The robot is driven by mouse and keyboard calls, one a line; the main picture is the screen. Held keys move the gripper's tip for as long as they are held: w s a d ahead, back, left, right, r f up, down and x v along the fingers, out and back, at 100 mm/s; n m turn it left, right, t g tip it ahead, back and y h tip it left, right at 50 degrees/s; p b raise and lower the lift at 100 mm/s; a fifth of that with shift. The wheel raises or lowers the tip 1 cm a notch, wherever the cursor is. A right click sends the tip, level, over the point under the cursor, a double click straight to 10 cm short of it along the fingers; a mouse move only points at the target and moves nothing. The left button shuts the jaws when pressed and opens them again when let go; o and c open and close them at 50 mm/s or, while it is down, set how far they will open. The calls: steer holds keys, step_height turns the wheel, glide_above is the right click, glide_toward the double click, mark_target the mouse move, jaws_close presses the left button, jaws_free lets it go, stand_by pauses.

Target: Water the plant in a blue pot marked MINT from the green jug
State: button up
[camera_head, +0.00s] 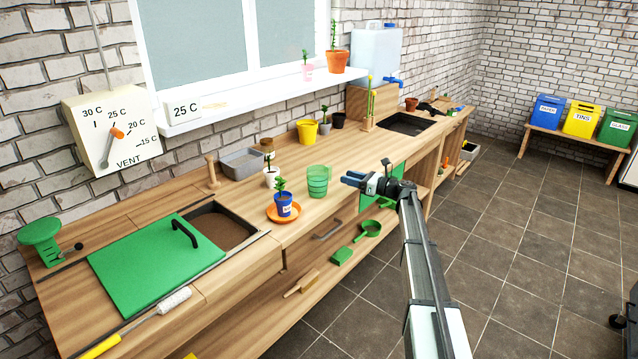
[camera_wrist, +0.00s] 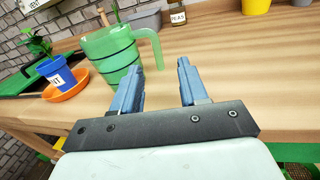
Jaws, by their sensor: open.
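The green translucent jug (camera_head: 318,182) stands upright on the wooden bench near its front edge. In the wrist view the jug (camera_wrist: 108,52) is just beyond my fingertips, with its handle on the right. The blue pot (camera_head: 284,205) holds a small leafy plant and stands on an orange saucer (camera_head: 284,218), left of the jug. The pot's white label is partly legible in the wrist view (camera_wrist: 57,80). My gripper (camera_head: 350,179) is right of the jug, open and empty; its blue fingers (camera_wrist: 153,72) show apart, pointing at the jug's handle side.
A white pot (camera_head: 271,180) stands behind the blue pot; a grey tray (camera_head: 242,163) and yellow pot (camera_head: 307,132) are farther back. A green board (camera_head: 155,268) with a black handle lies left beside a sunken bin.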

steer(key=shift+x, duration=2.95)
steer(key=shift+s+a, duration=0.1)
steer(key=shift+s, duration=0.1)
jaws_close()
